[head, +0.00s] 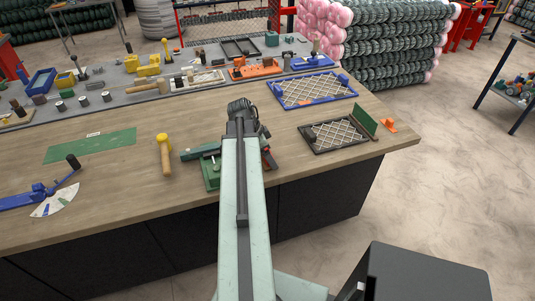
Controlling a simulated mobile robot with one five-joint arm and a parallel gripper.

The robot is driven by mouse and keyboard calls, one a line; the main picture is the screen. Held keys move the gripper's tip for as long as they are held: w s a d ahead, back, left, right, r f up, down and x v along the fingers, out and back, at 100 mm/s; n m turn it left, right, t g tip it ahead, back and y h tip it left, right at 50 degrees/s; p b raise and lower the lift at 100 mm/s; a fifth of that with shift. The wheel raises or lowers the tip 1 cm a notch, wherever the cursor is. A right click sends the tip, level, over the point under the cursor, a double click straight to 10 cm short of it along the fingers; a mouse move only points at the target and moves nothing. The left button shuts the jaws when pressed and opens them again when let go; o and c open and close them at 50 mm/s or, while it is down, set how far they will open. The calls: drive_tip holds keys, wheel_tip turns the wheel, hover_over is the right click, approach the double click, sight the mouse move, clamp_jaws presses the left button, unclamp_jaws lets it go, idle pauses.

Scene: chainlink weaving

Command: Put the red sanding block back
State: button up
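My pale green arm reaches forward over the wooden bench (310,165), and my dark gripper (243,108) is at its far end, seen from behind. Its fingertips are hidden, so I cannot tell whether it is open or holds anything. No red sanding block can be made out with certainty. A small reddish piece (269,160) shows just right of my arm, partly hidden by it, on or beside a green bench tool (210,172). A small orange piece (389,125) lies near the bench's right end.
A yellow-headed mallet (165,155), green mat (90,146) and blue bender (40,195) lie to the left. Blue (313,90) and dark (336,134) mesh frames lie right. A grey strip at the back holds many tools and an orange tray (255,69). Bare wood lies between.

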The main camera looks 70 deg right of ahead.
drive_tip(key=p+v, duration=0.7)
drive_tip(key=v, duration=0.1)
drive_tip(key=shift+f, duration=0.1)
